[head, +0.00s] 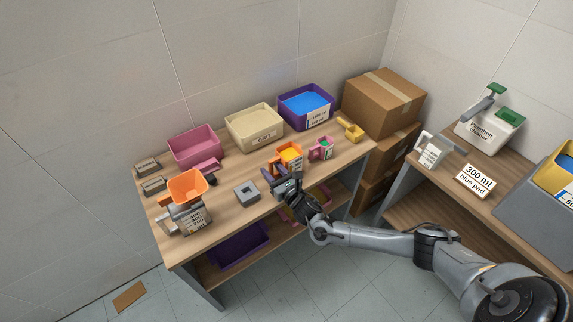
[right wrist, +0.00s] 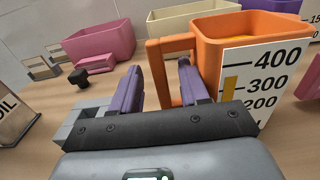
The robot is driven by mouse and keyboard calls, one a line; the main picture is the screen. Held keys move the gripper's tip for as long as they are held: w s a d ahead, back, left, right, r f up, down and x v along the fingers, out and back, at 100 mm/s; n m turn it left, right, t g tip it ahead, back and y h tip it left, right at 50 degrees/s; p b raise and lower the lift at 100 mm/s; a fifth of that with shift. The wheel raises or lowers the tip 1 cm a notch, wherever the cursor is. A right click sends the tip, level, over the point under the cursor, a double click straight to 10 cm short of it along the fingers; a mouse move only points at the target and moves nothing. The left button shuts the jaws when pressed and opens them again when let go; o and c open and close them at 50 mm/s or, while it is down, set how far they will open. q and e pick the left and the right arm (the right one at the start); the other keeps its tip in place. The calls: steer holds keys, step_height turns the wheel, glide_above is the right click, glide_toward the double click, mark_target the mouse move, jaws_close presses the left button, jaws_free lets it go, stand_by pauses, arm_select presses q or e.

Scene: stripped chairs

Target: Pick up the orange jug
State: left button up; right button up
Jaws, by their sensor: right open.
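The orange jug (head: 288,155) stands upright on the wooden workbench, right of its middle, with something yellow inside. In the right wrist view the orange jug (right wrist: 225,38) fills the upper right, with a white scale label on its side and its handle towards the left. My right gripper (head: 277,176) is at the near left side of the jug. Its purple fingers (right wrist: 160,82) are open, with the upright bar of the handle showing between them. The picture does not show whether either finger touches the handle. My left gripper is not in view.
Close by are a pink jug (head: 320,149) and a grey square block (head: 247,193). A yellow scoop (head: 350,129) and pink (head: 195,146), cream (head: 254,129) and purple (head: 305,106) bins stand behind. An orange container (head: 187,186) is at the left end.

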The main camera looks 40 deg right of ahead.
mark_target(271, 161)
steer(key=shift+w+d, duration=0.1)
steer(key=shift+w, duration=0.55)
steer(key=shift+c, duration=0.2)
jaws_close()
steer(key=shift+r, duration=0.2)
steer(key=shift+r+p, duration=0.6)
steer(key=shift+r, duration=1.25)
steer(key=s+d+r+p, duration=0.2)
steer(key=s+d+r, duration=0.4)
steer(key=s+d, duration=0.1)
steer(key=shift+s+d+r, duration=0.35)
steer(key=shift+d+r, duration=0.05)
steer(key=shift+d, duration=0.3)
steer(key=shift+s+d+r, duration=0.1)
steer(key=shift+d, duration=0.05)
